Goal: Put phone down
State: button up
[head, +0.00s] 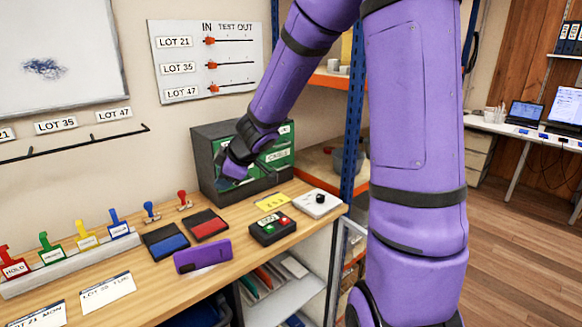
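A purple phone (203,256), its back with a small dark camera spot showing, is at the front edge of the wooden bench, in front of the blue and red ink pads. Whether it lies flat or leans is hard to tell. My gripper (237,172) is well behind it to the right, in front of the dark cabinet with green drawer fronts (279,159). The fingers blend with the dark cabinet. I cannot see whether they are open or hold anything.
A blue pad (165,242), a red pad (206,226), a dark button box (272,229), a yellow card (272,202) and a white knob box (317,204) lie on the bench (143,275). A blue shelf post (352,110) rises right of the cabinet.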

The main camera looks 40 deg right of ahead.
jog(key=s+d+r+m+h, duration=0.4)
jog(key=s+r+m+h, duration=0.35)
jog(key=s+r, duration=0.55)
jog(key=s+a+r+m+g+y, duration=0.1)
jog(key=s+a+m+y, duration=0.1)
jog(key=s, duration=0.6)
jog(key=s+a+r+m+g+y, duration=0.1)
jog(key=s+a, duration=0.3)
jog(key=s, duration=0.5)
jog(key=shift+s+a+m+y, duration=0.3)
jog(key=shift+m+y, duration=0.15)
jog(key=shift+y, duration=0.4)
